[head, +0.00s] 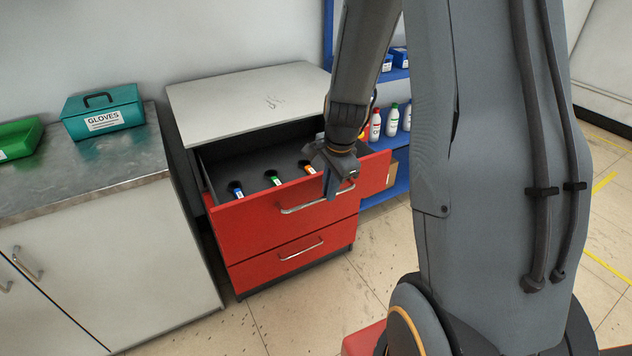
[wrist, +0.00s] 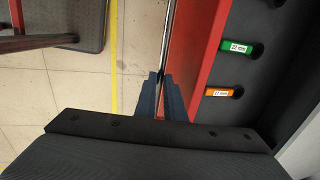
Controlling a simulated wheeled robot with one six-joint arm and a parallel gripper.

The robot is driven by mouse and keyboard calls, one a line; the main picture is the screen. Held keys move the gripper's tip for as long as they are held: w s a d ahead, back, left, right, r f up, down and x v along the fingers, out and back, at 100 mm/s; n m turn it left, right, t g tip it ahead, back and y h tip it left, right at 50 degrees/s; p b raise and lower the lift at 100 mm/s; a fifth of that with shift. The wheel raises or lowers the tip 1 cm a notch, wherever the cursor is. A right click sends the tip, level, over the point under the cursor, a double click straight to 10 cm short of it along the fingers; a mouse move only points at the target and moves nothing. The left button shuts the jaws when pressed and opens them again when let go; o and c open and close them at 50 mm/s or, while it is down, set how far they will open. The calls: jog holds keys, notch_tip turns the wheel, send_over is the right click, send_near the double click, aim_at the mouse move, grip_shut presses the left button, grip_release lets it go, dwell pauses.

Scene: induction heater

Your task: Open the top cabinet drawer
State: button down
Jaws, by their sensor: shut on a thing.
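The red cabinet (head: 290,262) has a grey top and two red drawers. Its top drawer (head: 250,224) is pulled out, showing a dark inside with several colour-labelled slots. My gripper (head: 330,185) is at the right part of the top drawer's handle (head: 295,208). In the wrist view my gripper (wrist: 162,92) has its blue fingers shut around the handle bar (wrist: 170,35), in front of the red drawer front (wrist: 195,60). A green label (wrist: 236,47) and an orange label (wrist: 219,92) show inside the drawer. The lower drawer (head: 285,262) is shut.
A metal-topped counter (head: 90,170) stands to the left with a teal gloves box (head: 103,112) and a green bin (head: 18,138). Blue shelves (head: 400,170) with bottles stand behind on the right. Tiled floor (head: 375,265) is open in front of the cabinet.

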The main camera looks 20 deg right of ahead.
jog(key=shift+s+d, duration=0.1)
jog(key=shift+s, duration=1.3)
jog(key=c, duration=1.8)
grip_release()
jog(key=shift+c, duration=0.2)
jog(key=shift+r, duration=0.1)
notch_tip(320, 180, up, 8)
jog(key=s, duration=0.1)
jog(key=shift+s+f, duration=0.25)
